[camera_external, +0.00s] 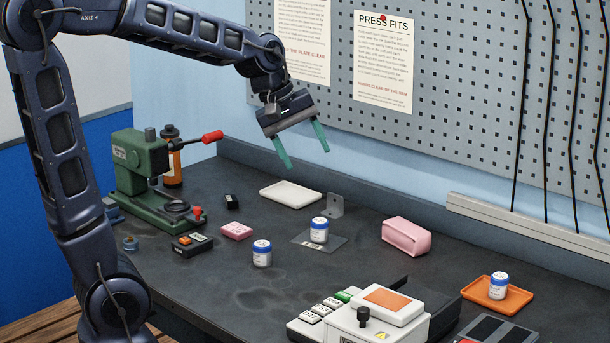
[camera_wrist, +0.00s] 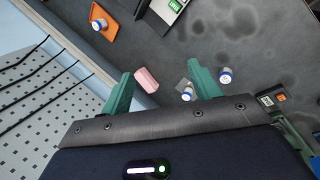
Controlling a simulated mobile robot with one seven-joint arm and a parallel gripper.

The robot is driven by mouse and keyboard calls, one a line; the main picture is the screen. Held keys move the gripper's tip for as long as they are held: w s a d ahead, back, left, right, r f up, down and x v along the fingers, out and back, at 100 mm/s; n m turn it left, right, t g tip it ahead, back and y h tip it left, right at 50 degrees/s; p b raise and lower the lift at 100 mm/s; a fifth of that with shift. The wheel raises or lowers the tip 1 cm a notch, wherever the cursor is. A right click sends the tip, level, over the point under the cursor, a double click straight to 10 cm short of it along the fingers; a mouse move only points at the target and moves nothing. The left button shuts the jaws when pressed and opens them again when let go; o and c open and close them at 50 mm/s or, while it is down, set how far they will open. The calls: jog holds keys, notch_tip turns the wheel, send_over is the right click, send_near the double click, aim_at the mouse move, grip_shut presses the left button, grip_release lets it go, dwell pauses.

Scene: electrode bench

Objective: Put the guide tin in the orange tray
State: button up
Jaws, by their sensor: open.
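Three similar white tins with blue bands are in view; I cannot read which is the guide tin. One tin (camera_external: 498,285) stands in the orange tray (camera_external: 478,295) at the right; that tray also shows in the wrist view (camera_wrist: 97,12). A second tin (camera_external: 319,230) stands upright on a thin grey plate (camera_external: 333,243) by an upright metal bracket. A third tin (camera_external: 262,253) stands on the bare bench to its left. My gripper (camera_external: 306,157) is open and empty, high above the back of the bench. Both loose tins lie beyond its fingers in the wrist view (camera_wrist: 165,74).
A pink block (camera_external: 407,236) lies between the plate and the orange tray. A white machine (camera_external: 370,318) stands at the front. A green press (camera_external: 145,170) with a red-knobbed lever stands at the left. A shallow white tray (camera_external: 290,195) lies at the back. The pegboard wall rises behind.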

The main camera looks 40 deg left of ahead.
jog(key=s+a+m+y, duration=0.1)
jog(key=s+a+m, duration=0.2)
jog(key=s, duration=0.3)
jog(key=s+a+m+t+y, duration=0.1)
jog(key=s+a+m, duration=0.2)
jog(key=s, duration=0.4)
jog(key=s+a+f+m+y, duration=0.1)
jog(key=s+a+m, duration=0.1)
jog(key=s, duration=0.4)
jog(key=shift+s+a+m+y, duration=0.3)
jog(key=shift+a+m, duration=0.1)
jog(key=shift+m, duration=0.5)
